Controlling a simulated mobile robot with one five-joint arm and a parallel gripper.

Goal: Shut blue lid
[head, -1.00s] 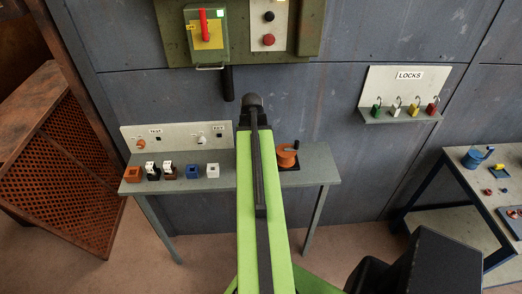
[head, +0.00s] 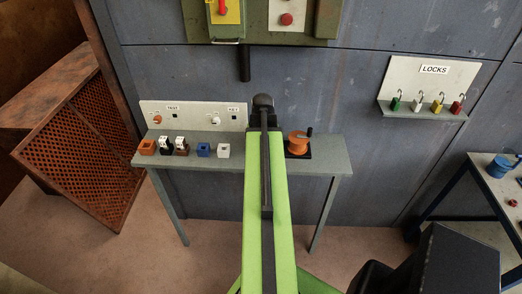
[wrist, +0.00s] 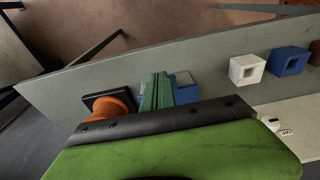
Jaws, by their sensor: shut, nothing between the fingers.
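In the wrist view, a blue and grey box-like thing (wrist: 186,95) sits on the grey bench, partly hidden behind my gripper (wrist: 159,80). I cannot tell whether its blue part is the lid, or whether a lid stands open. My gripper's green fingers are together and empty, in front of or over this thing; I cannot tell whether they touch it. In the head view my green arm covers that part of the bench, and the gripper's fingers are hidden.
On the bench (head: 325,170), an orange spool-like thing (head: 297,142) on a black base stands right of my arm. To the left are a white block (head: 223,150), a blue block (head: 203,150) and an orange block (head: 147,147). A lock rack (head: 428,85) hangs at right.

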